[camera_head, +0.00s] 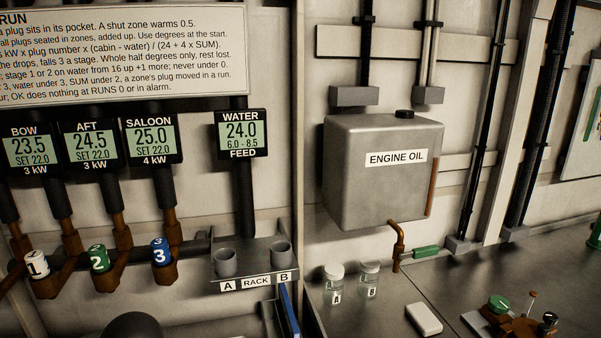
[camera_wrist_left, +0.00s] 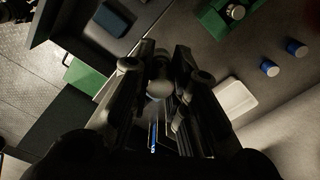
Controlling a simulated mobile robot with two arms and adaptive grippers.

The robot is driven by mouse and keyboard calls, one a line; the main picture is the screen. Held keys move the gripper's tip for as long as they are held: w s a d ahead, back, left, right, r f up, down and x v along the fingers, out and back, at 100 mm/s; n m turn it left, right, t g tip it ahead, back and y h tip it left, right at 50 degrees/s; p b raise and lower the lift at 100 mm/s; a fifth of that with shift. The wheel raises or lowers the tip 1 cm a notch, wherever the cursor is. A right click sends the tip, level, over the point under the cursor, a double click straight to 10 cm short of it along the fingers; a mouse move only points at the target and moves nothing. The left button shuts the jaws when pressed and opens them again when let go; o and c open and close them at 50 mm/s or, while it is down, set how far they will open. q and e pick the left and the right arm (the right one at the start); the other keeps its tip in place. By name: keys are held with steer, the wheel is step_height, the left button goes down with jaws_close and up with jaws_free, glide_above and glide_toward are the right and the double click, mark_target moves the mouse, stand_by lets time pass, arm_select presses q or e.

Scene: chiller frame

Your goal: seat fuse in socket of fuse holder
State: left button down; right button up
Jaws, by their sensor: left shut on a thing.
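My left gripper (camera_wrist_left: 163,75) shows in the left wrist view, its two dark fingers shut on a small pale rounded thing (camera_wrist_left: 160,89) that looks like the fuse. Most of that thing is hidden between the fingers, so I cannot tell its full shape or tilt. I cannot make out the fuse holder or its socket for certain in either view. A dark rounded shape at the bottom left of the head view is cut off by the frame. My right gripper is in neither view.
In the head view, a rack (camera_head: 255,277) with two grey cups stands left of a grey engine oil tank (camera_head: 372,185). Two jars (camera_head: 334,278) and a white block (camera_head: 424,319) are on the bench. The wrist view shows blue caps (camera_wrist_left: 270,68) and a green tray (camera_wrist_left: 213,25).

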arm_select(q)
steer(key=n, duration=0.1)
steer(key=r+n, duration=0.1)
steer(key=n, duration=0.2)
steer(key=shift+d+r+n, duration=0.35)
steer(key=shift+r+n, duration=0.05)
steer(key=n, duration=0.1)
steer(key=r+n, duration=0.1)
steer(key=n, duration=0.2)
steer(key=shift+d+r, duration=0.15)
steer(key=shift+d, duration=0.1)
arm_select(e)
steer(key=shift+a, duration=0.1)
